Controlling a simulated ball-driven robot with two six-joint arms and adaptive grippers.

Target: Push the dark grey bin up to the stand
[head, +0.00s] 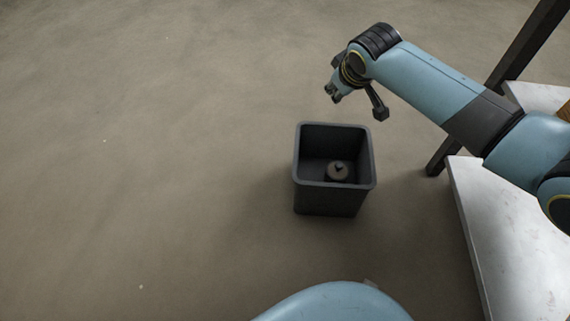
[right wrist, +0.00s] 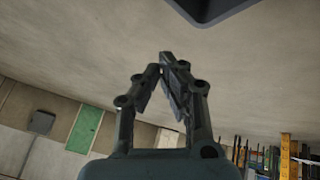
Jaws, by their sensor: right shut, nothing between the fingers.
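The dark grey bin (head: 329,200) stands upright and open-topped on the floor, with a small round dark object (head: 338,172) inside it. My right gripper (head: 334,93) is just beyond the bin's far rim in the head view, above it and apart from it. In the right wrist view its fingers (right wrist: 163,66) are shut with nothing between them. A dark edge at the top of that view looks like part of the bin (right wrist: 215,8). A white-topped stand (head: 495,240) with dark legs is at the right, apart from the bin. My left gripper is not in view.
The floor (head: 150,150) left of the bin is clear. A dark leg (head: 438,158) stands right of the bin, and a slanting dark post (head: 525,40) rises behind. The right wrist view shows a green door (right wrist: 86,124) and a yellow post (right wrist: 285,152) far off.

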